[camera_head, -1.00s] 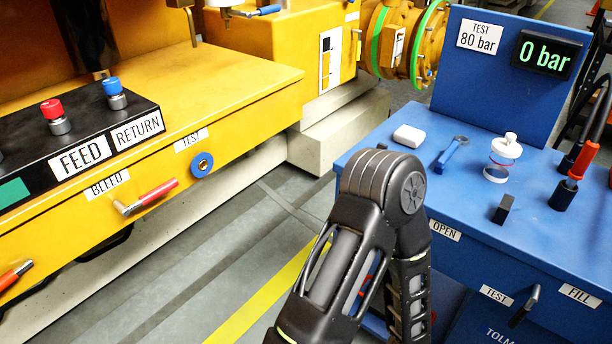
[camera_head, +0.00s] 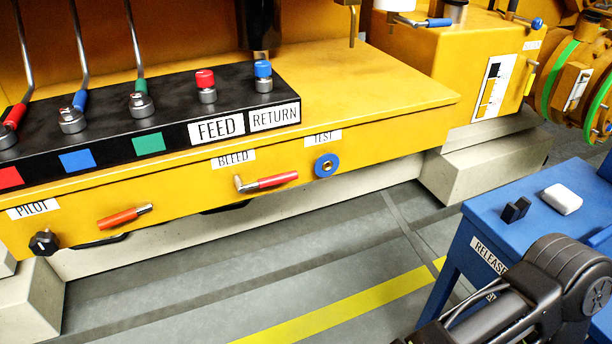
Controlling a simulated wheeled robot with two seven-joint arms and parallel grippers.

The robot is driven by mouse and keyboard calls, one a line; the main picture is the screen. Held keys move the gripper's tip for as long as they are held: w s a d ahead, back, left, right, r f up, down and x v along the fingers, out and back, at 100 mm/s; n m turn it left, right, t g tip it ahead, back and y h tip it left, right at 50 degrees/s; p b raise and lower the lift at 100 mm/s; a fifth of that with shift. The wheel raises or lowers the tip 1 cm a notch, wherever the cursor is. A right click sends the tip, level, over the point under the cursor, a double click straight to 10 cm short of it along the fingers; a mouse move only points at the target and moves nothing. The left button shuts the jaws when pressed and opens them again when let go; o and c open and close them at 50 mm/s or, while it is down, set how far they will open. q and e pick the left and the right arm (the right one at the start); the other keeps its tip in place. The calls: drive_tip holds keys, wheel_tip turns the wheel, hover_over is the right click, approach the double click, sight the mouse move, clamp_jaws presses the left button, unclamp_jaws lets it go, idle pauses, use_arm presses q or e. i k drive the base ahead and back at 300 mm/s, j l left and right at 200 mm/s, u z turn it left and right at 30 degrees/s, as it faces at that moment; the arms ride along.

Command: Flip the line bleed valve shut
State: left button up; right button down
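The line bleed valve (camera_head: 270,181) is on the yellow front face under the BLEED label (camera_head: 233,159). It has a silver stem at its left end and a red lever that points right, nearly level and tilted slightly up. Nothing touches it. One of my arms shows at the lower right, in front of the blue bench and well away from the valve. Neither gripper's fingers are in view.
A blue-ringed TEST port (camera_head: 327,165) sits just right of the valve. A similar red lever (camera_head: 123,218) and a black PILOT knob (camera_head: 43,243) are to the left. The blue bench (camera_head: 530,225) stands at right. The floor before the valve is clear.

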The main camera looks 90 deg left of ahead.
sight(264, 182)
drive_tip(key=i+j+u, duration=0.2)
drive_tip(key=l+u, duration=0.1)
drive_tip(key=u, duration=3.1)
